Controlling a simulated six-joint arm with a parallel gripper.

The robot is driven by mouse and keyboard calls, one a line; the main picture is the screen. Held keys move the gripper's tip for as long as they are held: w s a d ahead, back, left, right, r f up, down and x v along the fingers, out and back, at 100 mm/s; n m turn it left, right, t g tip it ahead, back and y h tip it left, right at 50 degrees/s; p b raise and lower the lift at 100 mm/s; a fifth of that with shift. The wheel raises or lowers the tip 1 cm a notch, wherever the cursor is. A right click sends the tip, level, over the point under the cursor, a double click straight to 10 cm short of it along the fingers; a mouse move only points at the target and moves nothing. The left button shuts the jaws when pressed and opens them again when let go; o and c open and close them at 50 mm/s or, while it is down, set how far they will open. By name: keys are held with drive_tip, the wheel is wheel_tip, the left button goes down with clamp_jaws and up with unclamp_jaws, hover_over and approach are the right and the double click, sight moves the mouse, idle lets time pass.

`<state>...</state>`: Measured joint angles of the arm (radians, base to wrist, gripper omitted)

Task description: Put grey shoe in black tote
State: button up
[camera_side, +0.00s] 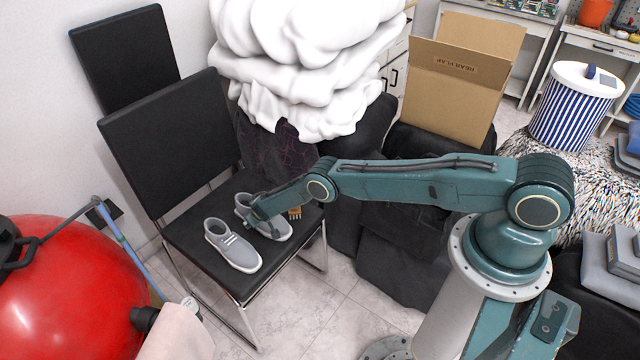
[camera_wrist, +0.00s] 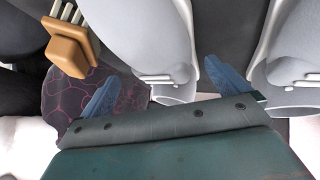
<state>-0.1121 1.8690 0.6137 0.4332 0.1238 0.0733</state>
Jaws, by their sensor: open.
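Two grey shoes with white soles sit side by side on a black chair seat. The left shoe (camera_side: 230,245) stands clear; it also shows at the right edge of the wrist view (camera_wrist: 298,60). The right shoe (camera_side: 277,229) is partly covered by my gripper (camera_side: 256,212). In the wrist view my gripper (camera_wrist: 163,68) is open, with its blue fingers on either side of this right shoe (camera_wrist: 140,35). I cannot tell whether they touch it. A dark bulky item (camera_side: 400,235) stands on the floor behind my arm; I cannot tell whether it is the black tote.
A brush (camera_side: 295,212) with a tan block, also in the wrist view (camera_wrist: 72,45), lies right of the shoes on the seat (camera_side: 190,235). White bedding (camera_side: 300,60) rises behind. A cardboard box (camera_side: 455,85) stands at the back. A red ball (camera_side: 65,290) is front left.

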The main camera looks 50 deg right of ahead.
drive_tip(key=shift+w+d+f, duration=0.15)
drive_tip(key=shift+f, duration=0.1)
idle(0.5)
drive_tip(key=c, duration=1.2)
drive_tip(key=shift+o, duration=0.2)
drive_tip(key=shift+r, duration=0.3)
wheel_tip(320, 180, up, 20)
drive_tip(key=shift+f, duration=0.25)
